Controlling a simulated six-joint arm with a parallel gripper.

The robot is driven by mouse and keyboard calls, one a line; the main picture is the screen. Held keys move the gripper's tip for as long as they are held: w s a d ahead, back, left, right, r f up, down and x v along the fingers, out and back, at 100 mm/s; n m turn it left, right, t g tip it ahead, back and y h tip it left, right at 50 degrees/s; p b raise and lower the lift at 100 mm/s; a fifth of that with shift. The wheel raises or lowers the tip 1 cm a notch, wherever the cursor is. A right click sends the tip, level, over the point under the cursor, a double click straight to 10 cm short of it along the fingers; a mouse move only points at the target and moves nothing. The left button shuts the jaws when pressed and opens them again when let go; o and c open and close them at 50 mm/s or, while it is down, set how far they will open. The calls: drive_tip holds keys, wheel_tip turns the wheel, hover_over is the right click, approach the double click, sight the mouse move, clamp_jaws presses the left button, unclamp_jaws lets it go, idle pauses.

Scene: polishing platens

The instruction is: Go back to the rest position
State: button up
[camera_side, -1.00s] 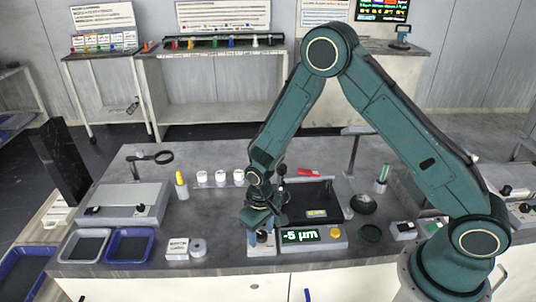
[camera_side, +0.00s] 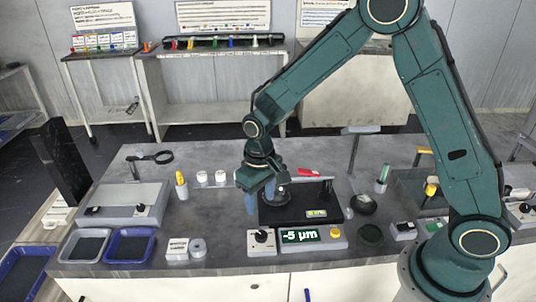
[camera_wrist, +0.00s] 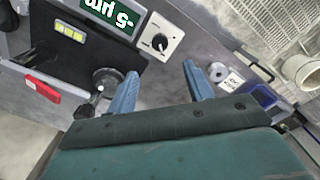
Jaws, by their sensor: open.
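My gripper (camera_side: 261,200) is open, with nothing between its blue fingers. In the side view it hangs above the bench at the left edge of the black gauge plate (camera_side: 292,214). In the wrist view the two fingers of my gripper (camera_wrist: 159,88) are spread apart over bare grey bench. The gauge's readout (camera_side: 300,236) shows -5 µm; it also shows upside down in the wrist view (camera_wrist: 112,14). A small box with a black knob (camera_side: 262,242) stands left of the readout, and the knob box also shows in the wrist view (camera_wrist: 160,37).
White-capped jars (camera_side: 203,178) and a yellow-topped holder (camera_side: 181,186) stand left of my gripper. A grey machine (camera_side: 127,205), a blue tray (camera_side: 130,247) and a tape roll (camera_side: 198,247) are farther left. A red-handled item (camera_side: 308,172) lies behind the plate. The bench between the machine and my gripper is mostly clear.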

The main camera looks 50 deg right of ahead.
drive_tip(key=shift+r, duration=0.6)
drive_tip(key=s+d+r+t, duration=0.1)
drive_tip(key=s+d+r, duration=0.1)
drive_tip(key=s+r, duration=0.45)
drive_tip(key=s+d+r+t, duration=0.2)
drive_tip(key=s+r, duration=0.1)
drive_tip(key=r, duration=0.6)
drive_tip(key=s+d+r+t, duration=0.1)
drive_tip(key=s+r, duration=0.1)
drive_tip(key=s, duration=0.5)
drive_tip(key=s+d+r+t, duration=0.1)
drive_tip(key=s+d+r, duration=0.1)
drive_tip(key=s, duration=0.5)
drive_tip(key=shift+d+r+t, duration=0.2)
drive_tip(key=shift+r+t, duration=0.1)
drive_tip(key=shift+r, duration=0.3)
drive_tip(key=shift+w, duration=0.15)
